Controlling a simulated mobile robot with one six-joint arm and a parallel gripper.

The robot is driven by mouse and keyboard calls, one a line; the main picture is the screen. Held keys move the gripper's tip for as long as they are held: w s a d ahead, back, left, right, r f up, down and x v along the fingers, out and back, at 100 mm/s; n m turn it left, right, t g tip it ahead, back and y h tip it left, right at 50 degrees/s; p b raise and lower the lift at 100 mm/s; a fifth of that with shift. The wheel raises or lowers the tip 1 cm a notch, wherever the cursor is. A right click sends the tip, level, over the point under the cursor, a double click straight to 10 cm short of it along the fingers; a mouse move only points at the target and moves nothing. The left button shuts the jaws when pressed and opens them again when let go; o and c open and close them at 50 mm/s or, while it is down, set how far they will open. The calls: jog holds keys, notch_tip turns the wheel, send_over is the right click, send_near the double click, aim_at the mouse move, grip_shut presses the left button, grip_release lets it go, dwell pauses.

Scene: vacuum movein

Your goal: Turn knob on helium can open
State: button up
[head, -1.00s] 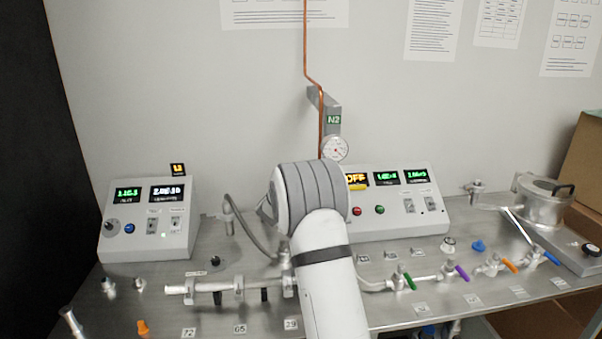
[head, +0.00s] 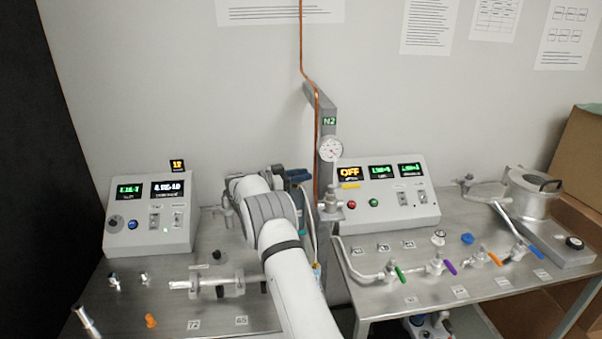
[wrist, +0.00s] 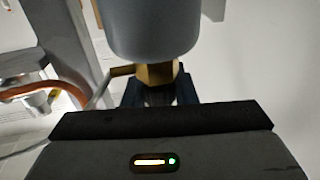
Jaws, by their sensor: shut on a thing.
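In the wrist view a grey can-like cylinder (wrist: 152,28), which looks like the helium can, fills the top middle. A brass fitting (wrist: 156,73) sits at its end, with a brass stub to the left. My gripper (wrist: 158,93) has its dark blue fingers on both sides of a dark knob (wrist: 157,96) beside the brass fitting, and is shut on it. The knob's far side and turn position are hidden. In the head view my arm covers most of the can and knob.
A control box (head: 153,218) stands left and another (head: 388,197) right. A grey post with a gauge (head: 330,149) and copper pipe (head: 303,45) rises close beside my gripper. Valves with coloured handles (head: 450,267) line the right table. A gap separates the tables.

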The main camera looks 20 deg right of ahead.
jog(key=shift+s+m+g, duration=0.1)
jog(key=shift+m+g, duration=0.5)
jog(key=shift+g, duration=0.4)
jog(key=shift+s+m+g, duration=0.1)
jog(key=shift+m+g, duration=0.2)
jog(key=shift+g, duration=0.1)
jog(key=o, duration=1)
jog(key=b+v, duration=0.1)
jog(key=v, duration=0.6)
jog(key=shift+a, duration=0.35)
jog(key=shift+r, duration=0.15)
jog(key=shift+c, duration=0.2)
